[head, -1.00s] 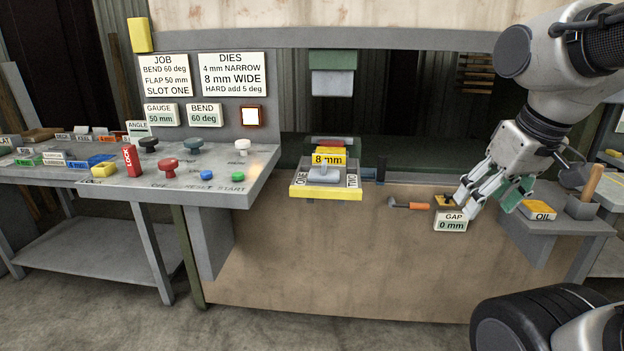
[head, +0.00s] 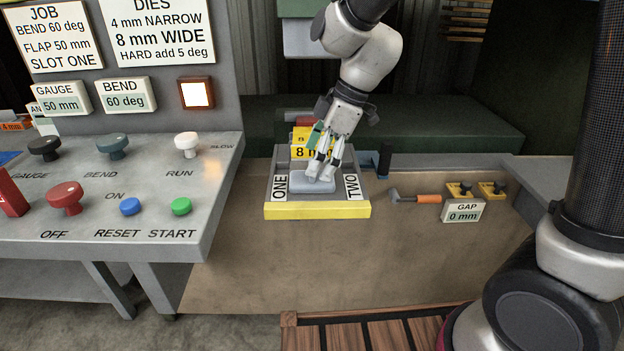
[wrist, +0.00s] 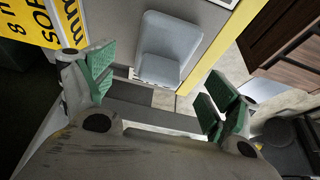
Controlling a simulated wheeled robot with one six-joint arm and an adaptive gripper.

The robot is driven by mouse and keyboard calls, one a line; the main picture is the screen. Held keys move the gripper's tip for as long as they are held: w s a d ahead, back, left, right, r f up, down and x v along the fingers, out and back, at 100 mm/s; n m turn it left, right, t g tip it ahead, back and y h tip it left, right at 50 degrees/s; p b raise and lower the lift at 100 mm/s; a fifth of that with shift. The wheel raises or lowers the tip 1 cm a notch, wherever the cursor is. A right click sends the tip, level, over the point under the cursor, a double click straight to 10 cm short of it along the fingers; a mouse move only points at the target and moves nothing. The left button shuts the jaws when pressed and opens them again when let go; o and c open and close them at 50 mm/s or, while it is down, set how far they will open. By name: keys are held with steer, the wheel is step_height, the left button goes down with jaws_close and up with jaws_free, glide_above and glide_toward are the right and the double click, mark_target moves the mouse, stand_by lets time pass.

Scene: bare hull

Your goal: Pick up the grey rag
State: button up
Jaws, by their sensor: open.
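The grey rag (head: 309,185) looks like a smooth, flat, folded pad with a raised part. It lies on the yellow-edged tray (head: 316,210) between the labels ONE and TWO. My gripper (head: 320,172) points down over the rag, and its fingers hide part of it in the head view. In the wrist view, the rag (wrist: 172,45) lies beyond the gap between the green-padded fingers (wrist: 158,95), toward the picture's top. The fingers are spread and hold nothing. Whether the tips touch the rag I cannot tell.
A yellow 8 mm block (head: 303,150) stands just behind the rag. A slatted wooden surface (head: 370,332) is in front.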

steer(key=x, duration=0.4)
steer(key=shift+s, duration=0.1)
steer(key=c, duration=1)
steer(key=shift+c, duration=0.2)
